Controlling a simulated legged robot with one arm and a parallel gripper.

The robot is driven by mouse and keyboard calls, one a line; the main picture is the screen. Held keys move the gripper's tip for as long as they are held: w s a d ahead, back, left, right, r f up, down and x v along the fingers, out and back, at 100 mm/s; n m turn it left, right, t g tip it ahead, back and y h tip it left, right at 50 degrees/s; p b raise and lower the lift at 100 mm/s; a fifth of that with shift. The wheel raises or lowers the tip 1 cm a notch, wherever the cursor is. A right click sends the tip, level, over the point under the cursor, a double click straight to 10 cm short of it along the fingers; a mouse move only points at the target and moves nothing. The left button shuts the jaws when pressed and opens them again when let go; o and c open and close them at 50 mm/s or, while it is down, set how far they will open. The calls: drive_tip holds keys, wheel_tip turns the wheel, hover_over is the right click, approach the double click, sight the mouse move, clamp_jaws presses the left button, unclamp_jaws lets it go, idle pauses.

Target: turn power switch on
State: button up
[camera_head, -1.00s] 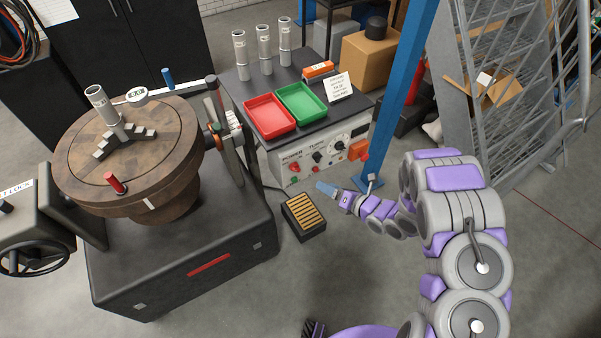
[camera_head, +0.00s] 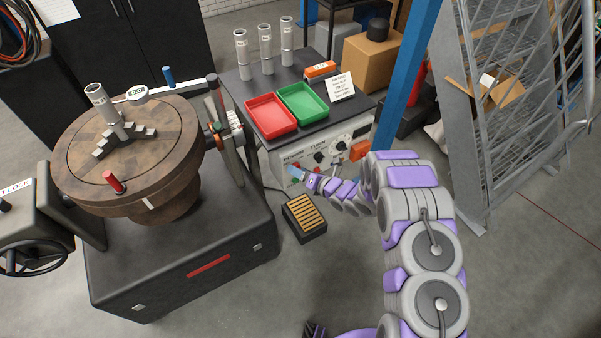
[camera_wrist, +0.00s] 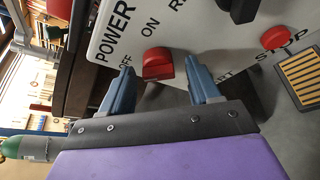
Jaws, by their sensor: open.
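The red power switch (camera_wrist: 158,63) shows in the wrist view on the light panel (camera_wrist: 190,35), below the POWER, OFF and ON lettering. I cannot tell which mark it points to. My gripper (camera_wrist: 160,68) is open, with one blue-grey finger on each side of the switch in the picture. I see no clear contact, and the depth between fingertips and switch is hard to judge. In the head view my gripper (camera_head: 296,171) is at the lower left of the control panel (camera_head: 344,147) and covers part of the power area.
A red knob (camera_wrist: 276,38) by the STOP lettering and a black knob (camera_wrist: 238,8) are on the same panel. A yellow-slatted black pedal (camera_head: 304,217) is on the floor below. The round rotary table (camera_head: 160,135) stands left. A blue post (camera_head: 402,90) rises on the right.

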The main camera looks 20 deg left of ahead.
drive_tip(key=shift+c, duration=0.4)
drive_tip(key=c, duration=1)
drive_tip(key=shift+o, duration=0.2)
drive_tip(key=shift+d, duration=0.1)
drive_tip(key=shift+f+m, duration=0.1)
drive_tip(key=shift+m, duration=0.2)
drive_tip(key=m+t+y+b, duration=0.1)
drive_tip(key=m+y, duration=0.1)
drive_tip(key=m, duration=0.3)
drive_tip(key=m+y+b, duration=0.1)
drive_tip(key=m, duration=0.5)
drive_tip(key=f+m+t+y+b, duration=0.1)
drive_tip(key=m+y, duration=0.1)
drive_tip(key=m, duration=0.3)
drive_tip(key=shift+s+t+y, duration=0.1)
drive_tip(key=shift+t+y, duration=0.2)
drive_tip(key=shift+r+m, duration=0.1)
drive_tip(key=shift+m, duration=0.4)
